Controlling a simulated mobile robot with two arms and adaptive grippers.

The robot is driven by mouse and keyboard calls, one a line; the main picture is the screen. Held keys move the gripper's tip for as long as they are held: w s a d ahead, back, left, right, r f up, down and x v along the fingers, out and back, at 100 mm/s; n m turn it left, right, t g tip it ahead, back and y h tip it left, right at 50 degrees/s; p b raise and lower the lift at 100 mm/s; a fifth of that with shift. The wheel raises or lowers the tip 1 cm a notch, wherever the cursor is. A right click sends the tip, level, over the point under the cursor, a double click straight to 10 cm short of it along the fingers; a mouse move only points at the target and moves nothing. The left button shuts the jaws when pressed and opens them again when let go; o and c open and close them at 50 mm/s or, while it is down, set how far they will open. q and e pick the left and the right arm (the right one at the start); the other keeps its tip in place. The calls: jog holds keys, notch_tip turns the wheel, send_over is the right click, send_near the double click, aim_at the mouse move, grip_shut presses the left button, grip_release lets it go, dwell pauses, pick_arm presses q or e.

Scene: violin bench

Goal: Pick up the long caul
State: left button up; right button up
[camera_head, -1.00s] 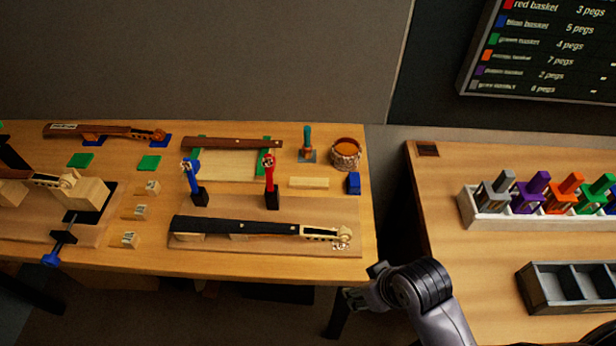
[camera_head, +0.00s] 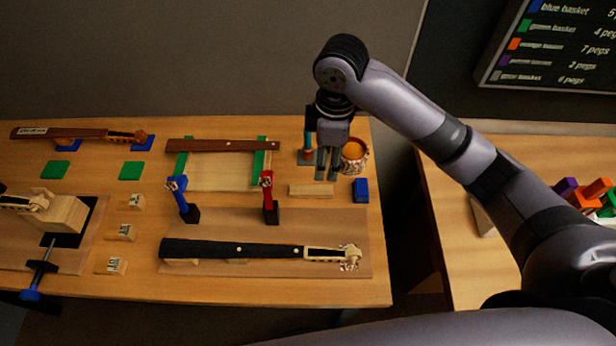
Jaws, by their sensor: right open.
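A pale, plain wooden bar (camera_head: 311,190), which looks like the long caul, lies flat on the bench, left of a small blue block. My right gripper (camera_head: 327,176) points down just above and behind the right part of this bar. Its fingers are open with nothing between them; whether they touch the bar cannot be told. My left gripper is not in view.
The blue block (camera_head: 361,189) stands close to the bar's right end. Red (camera_head: 268,196) and blue (camera_head: 180,199) clamps stand to the left. A violin neck with a black fingerboard (camera_head: 232,249) lies in front. A dark brown bar (camera_head: 223,145) rests on green strips behind.

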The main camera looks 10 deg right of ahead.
jog(key=w+d+r, duration=0.1)
jog(key=r, duration=0.1)
jog(key=p, duration=0.2)
send_over(328, 190)
jog(key=shift+h, duration=0.3)
jog(key=f, duration=1.1)
jog(key=shift+s+a+f, duration=0.2)
jog(key=shift+s+f, duration=0.05)
jog(key=shift+f, duration=0.6)
jog(key=f+p, duration=0.1)
jog(key=f, duration=0.2)
jog(key=shift+w+d+f+p, duration=0.2)
jog(key=shift+f+p, duration=0.1)
jog(key=shift+p, duration=0.05)
jog(key=shift+f, duration=0.6)
jog(key=shift+c, duration=0.5)
jog(key=c, duration=1)
jog(key=shift+r, duration=0.1)
jog(key=shift+c, duration=0.2)
